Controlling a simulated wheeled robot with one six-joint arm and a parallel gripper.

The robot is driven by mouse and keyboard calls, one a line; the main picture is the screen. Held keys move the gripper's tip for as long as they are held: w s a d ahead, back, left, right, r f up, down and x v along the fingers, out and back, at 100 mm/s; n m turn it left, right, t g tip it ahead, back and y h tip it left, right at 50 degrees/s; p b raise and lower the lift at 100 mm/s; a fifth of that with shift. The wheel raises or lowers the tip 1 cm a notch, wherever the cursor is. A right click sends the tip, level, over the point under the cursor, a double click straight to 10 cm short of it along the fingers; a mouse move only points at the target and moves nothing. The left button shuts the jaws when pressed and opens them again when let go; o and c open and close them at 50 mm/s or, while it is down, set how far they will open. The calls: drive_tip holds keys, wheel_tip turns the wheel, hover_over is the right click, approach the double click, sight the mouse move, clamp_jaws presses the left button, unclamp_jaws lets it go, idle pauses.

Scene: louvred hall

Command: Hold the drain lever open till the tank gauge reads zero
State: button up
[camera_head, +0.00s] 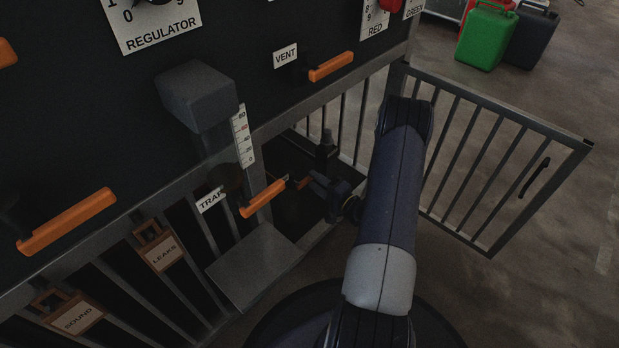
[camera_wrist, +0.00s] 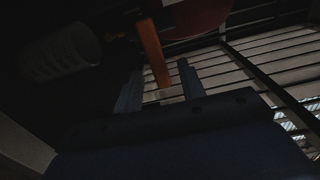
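The tank gauge (camera_head: 244,136) is a white upright scale from 0 at the bottom to 80 near the top, beside a grey box (camera_head: 196,95). I cannot make out its level. My gripper (camera_head: 311,183) is low behind the gate opening, under the panel. In the wrist view this orange lever (camera_wrist: 153,50) reaches down between my two spread fingers, with gaps on both sides. The gripper is open around its end.
An orange lever (camera_head: 263,198) by the TRAP label (camera_head: 211,199) is left of my gripper; the VENT lever (camera_head: 331,67) is above. An open barred gate (camera_head: 490,150) stands to the right. A grey step (camera_head: 254,268) is below. Green can (camera_head: 486,36) stands far back.

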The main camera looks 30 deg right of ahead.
drive_tip(key=shift+x, duration=1.35)
drive_tip(key=shift+c, duration=0.5)
clamp_jaws()
